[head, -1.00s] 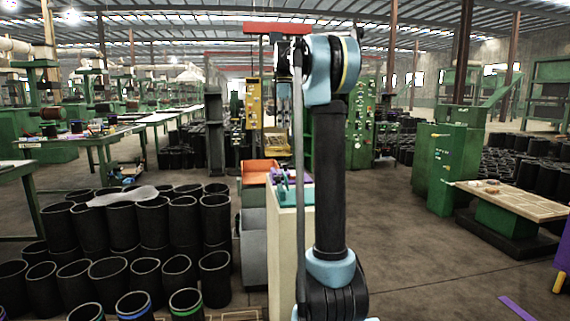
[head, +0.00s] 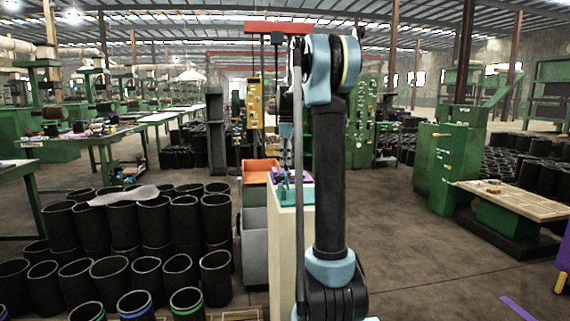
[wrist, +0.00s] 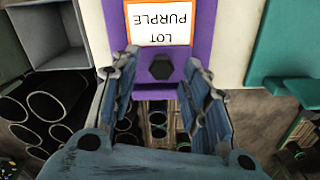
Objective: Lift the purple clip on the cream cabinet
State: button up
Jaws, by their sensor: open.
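The purple clip (wrist: 205,30) lies on the cream cabinet (head: 284,235). In the wrist view it carries an orange-bordered white label (wrist: 160,22) reading "LOT PURPLE", upside down, and a black hexagonal knob. My gripper (wrist: 161,60) is open, with one finger on each side of the clip's narrower knob end. Nothing is visibly pinched, and I cannot tell whether the fingers touch the clip. In the head view a purple part shows beside my arm at the cabinet top, partly hidden by the arm. My fingertips are not clear there.
A teal item (wrist: 283,45) lies right of the clip in the wrist view. A grey bin (head: 254,240) and an orange tray (head: 260,168) stand left of the cabinet. Black rubber sleeves (head: 155,222) crowd the floor farther left. Floor right of my arm is mostly clear.

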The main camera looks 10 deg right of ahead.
jog(key=shift+f, duration=0.75)
jog(key=shift+c, duration=0.2)
grip_shut()
